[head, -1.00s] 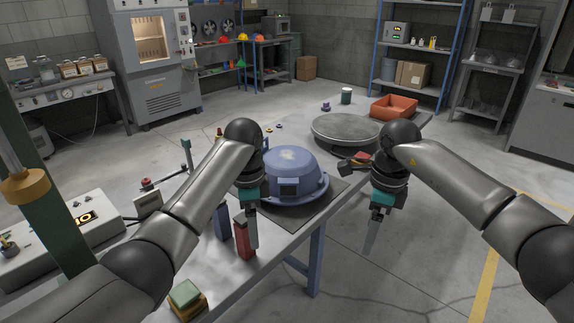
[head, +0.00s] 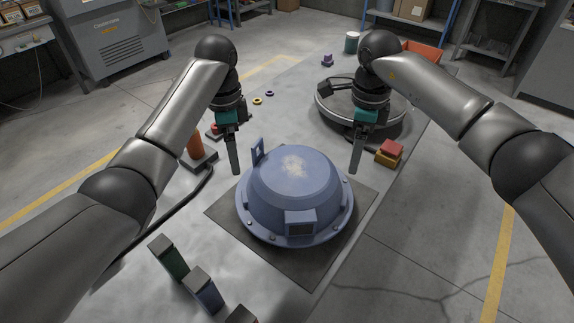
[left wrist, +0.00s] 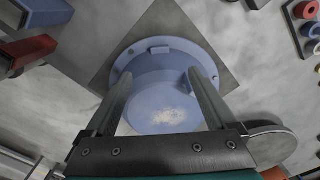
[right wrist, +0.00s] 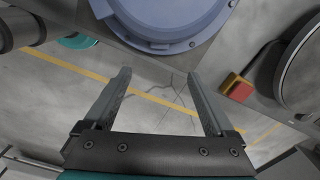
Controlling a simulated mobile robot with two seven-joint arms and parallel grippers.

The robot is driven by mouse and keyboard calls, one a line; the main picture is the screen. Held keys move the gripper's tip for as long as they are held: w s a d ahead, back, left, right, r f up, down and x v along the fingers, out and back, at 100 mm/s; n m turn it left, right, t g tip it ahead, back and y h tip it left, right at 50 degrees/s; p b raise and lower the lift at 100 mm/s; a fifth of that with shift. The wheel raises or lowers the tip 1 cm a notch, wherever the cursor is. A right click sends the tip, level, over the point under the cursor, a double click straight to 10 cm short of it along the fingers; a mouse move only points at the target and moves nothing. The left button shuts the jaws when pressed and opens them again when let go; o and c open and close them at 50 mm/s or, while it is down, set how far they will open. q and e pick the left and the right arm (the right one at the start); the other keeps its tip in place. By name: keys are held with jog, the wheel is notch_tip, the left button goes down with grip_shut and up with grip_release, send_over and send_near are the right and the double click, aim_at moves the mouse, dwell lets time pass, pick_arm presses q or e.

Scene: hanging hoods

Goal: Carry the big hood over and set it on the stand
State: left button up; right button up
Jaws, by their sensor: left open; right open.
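The big hood (head: 293,185) is a blue dome with a bolted flange, dome up on a dark square mat (head: 320,262) on the table. It has an upright bracket (head: 257,151) at its back left and a boxy block (head: 301,222) at the front. My left gripper (head: 235,160) is open by the hood's back left; the hood also shows beyond its fingers in the left wrist view (left wrist: 165,88). My right gripper (head: 357,158) is open by the back right; in the right wrist view the hood (right wrist: 165,18) lies beyond its fingertips. The round grey stand (head: 395,125) is behind, partly hidden by my right arm.
An orange post (head: 195,145) and a dark cable (head: 170,208) are on the left. Several coloured blocks (head: 203,290) stand at the front. An orange bin (head: 425,52) sits behind the stand.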

aim_at(242, 196)
pick_arm(q)
notch_tip(242, 196, down, 15)
pick_arm(e)
notch_tip(242, 196, down, 15)
dwell(0.4)
pick_arm(q)
grip_shut()
pick_arm(e)
grip_shut()
dwell(0.4)
dwell(0.4)
